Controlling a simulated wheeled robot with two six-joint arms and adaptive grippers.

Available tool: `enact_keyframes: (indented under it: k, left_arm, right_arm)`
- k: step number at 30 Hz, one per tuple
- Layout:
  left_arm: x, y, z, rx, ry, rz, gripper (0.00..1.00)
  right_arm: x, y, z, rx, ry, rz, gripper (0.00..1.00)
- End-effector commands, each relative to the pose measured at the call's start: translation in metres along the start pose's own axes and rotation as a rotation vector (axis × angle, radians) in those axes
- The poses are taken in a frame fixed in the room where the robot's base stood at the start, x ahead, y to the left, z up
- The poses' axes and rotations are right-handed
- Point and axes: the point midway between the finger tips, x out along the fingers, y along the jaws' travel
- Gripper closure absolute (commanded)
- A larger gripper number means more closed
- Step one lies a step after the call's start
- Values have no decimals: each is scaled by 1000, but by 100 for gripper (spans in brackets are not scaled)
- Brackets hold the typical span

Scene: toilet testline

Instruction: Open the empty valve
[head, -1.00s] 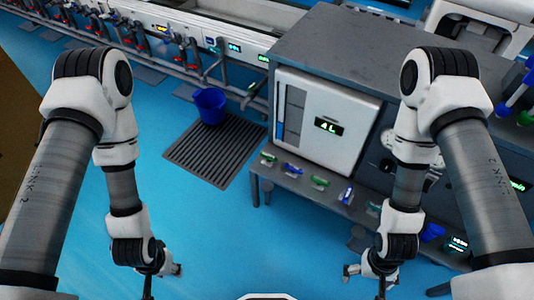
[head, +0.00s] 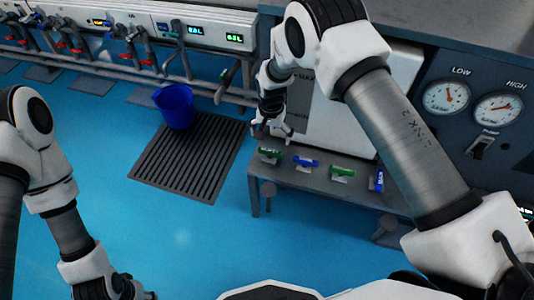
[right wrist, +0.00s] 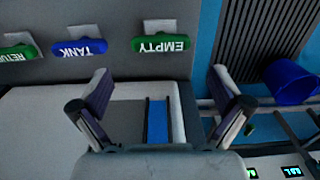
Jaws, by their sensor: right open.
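The empty valve is the leftmost green handle (head: 270,155) on the low grey shelf. In the right wrist view the green handle (right wrist: 160,44) reads EMPTY, upside down, and lies crosswise. My right gripper (head: 271,129) is open and empty, just above and behind that handle in the head view. In the right wrist view its fingers (right wrist: 162,88) are apart, with the handle beyond them and not between them. My left gripper (head: 148,295) is at the bottom edge, mostly cut off.
Beside it are a blue TANK handle (head: 305,162), a green RETURN handle (head: 342,170) and an upright blue handle (head: 379,180). A white tank panel (head: 340,125) stands behind. A blue bucket (head: 175,106) stands on a floor grate (head: 190,160). The blue floor in front is clear.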

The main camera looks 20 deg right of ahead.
Motion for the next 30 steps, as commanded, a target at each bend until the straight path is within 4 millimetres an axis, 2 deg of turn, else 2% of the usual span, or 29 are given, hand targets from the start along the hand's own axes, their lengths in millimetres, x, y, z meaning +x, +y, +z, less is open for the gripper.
enact_keyframes:
  k: [6,9,12,19,23,30]
  left_arm:
    - [11,0,0,-1,0,0,60]
    - [14,0,0,-1,0,0,60]
    - [15,0,0,-1,0,0,60]
    - [14,0,0,-1,0,0,60]
    - [14,0,0,-1,0,0,60]
    - [14,0,0,-1,0,0,60]
  right_arm:
    - [46,1,2,1,-5,3,0]
    - [60,1,1,0,-3,2,0]
    - [66,1,1,0,-2,1,0]
    - [67,1,1,0,-2,1,0]
    - [67,1,1,0,-2,1,46]
    - [67,1,1,-4,-2,2,48]
